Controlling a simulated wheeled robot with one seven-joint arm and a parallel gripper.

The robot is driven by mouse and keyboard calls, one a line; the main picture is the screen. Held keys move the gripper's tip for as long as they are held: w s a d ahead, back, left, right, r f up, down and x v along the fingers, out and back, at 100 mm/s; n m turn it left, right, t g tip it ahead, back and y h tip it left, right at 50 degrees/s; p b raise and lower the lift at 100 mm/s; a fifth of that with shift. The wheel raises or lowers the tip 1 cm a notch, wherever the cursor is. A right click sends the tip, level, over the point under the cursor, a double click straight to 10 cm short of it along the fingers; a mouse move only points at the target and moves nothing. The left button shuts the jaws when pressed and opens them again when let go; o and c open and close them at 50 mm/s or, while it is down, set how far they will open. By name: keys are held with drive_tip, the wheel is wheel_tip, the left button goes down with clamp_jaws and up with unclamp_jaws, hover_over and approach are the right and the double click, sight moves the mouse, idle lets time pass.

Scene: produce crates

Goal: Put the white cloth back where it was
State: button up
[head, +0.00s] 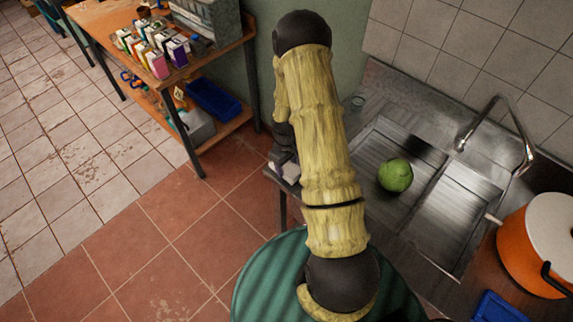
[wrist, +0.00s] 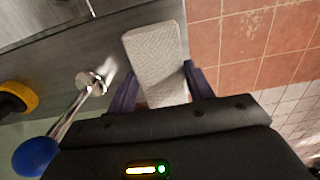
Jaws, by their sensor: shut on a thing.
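The white cloth (wrist: 155,52) is a pale, textured, folded block in the wrist view. My gripper (wrist: 160,84) is shut on it, with a dark purple finger on either side. The cloth sticks out past the fingertips, over or near the edge of a grey metal surface. In the head view my arm hides most of the gripper. A small pale patch at the counter's left end may be the cloth, but I cannot tell.
The steel sink counter (head: 375,130) holds a round green vegetable (head: 395,175). A tap (head: 500,120) rises behind it, and an orange pot (head: 522,245) stands right. A wooden table (head: 95,35) with cartons stands back left. Tiled floor (head: 150,250) is open at left.

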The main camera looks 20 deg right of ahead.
sight(286, 166)
drive_tip(key=shift+f, duration=0.7)
drive_tip(key=shift+f, duration=0.15)
drive_tip(key=o, duration=1)
drive_tip(key=shift+r, duration=0.3)
drive_tip(key=shift+w+r+b, duration=0.1)
drive_tip(key=shift+r+b, duration=1.85)
drive_tip(key=shift+r, duration=3.95)
